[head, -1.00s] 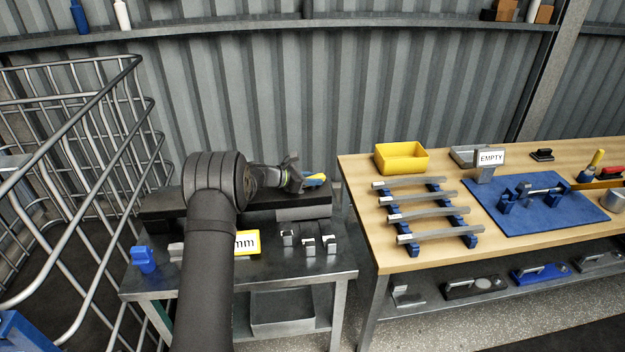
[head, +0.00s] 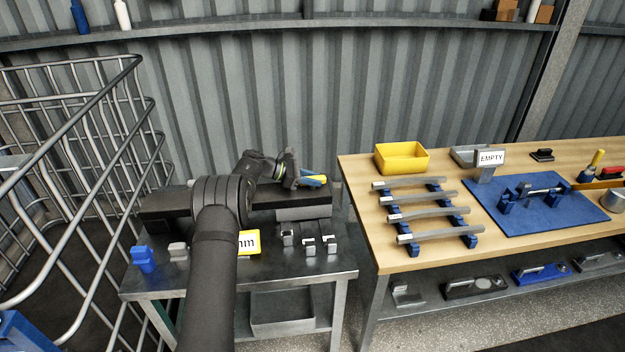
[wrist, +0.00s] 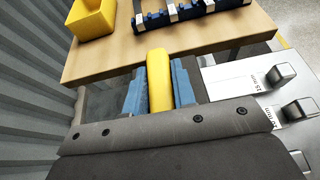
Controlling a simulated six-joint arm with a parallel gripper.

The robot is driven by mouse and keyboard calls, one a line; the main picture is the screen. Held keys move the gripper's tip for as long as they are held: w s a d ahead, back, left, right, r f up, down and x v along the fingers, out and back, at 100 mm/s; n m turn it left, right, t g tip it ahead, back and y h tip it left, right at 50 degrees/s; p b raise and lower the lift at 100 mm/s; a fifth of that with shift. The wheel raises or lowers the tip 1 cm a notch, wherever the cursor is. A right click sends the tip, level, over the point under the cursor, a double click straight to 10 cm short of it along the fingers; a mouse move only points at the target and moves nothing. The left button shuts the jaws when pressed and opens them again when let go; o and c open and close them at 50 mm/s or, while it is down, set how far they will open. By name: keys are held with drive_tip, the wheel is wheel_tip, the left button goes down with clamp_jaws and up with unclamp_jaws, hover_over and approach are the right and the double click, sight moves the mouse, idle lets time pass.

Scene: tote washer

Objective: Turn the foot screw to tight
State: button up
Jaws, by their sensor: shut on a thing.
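My gripper (head: 308,180) is at the right end of a dark block-like fixture on the small metal table. In the wrist view its two blue fingertips are shut on a yellow handle (wrist: 159,80), one on each side. The yellow handle also shows in the head view (head: 315,177) as a small bright piece between the fingers. I cannot tell from these views whether it is the foot screw's own handle, and no screw thread shows. The dark fixture (head: 165,203) lies behind my arm, which hides part of it.
A metal table (head: 330,264) holds several small clamps, a blue block (head: 143,259) and a partly hidden yellow sign (head: 252,242). A wooden bench (head: 362,200) with a yellow bin (head: 401,157) stands to the right. A wire cage (head: 75,75) stands at the left, corrugated wall behind.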

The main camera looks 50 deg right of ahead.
drive_tip(key=o, duration=1)
drive_tip(key=v, duration=1.7)
drive_tip(key=shift+w+a, duration=0.1)
drive_tip(key=shift+w, duration=0.05)
drive_tip(key=x, duration=1.7)
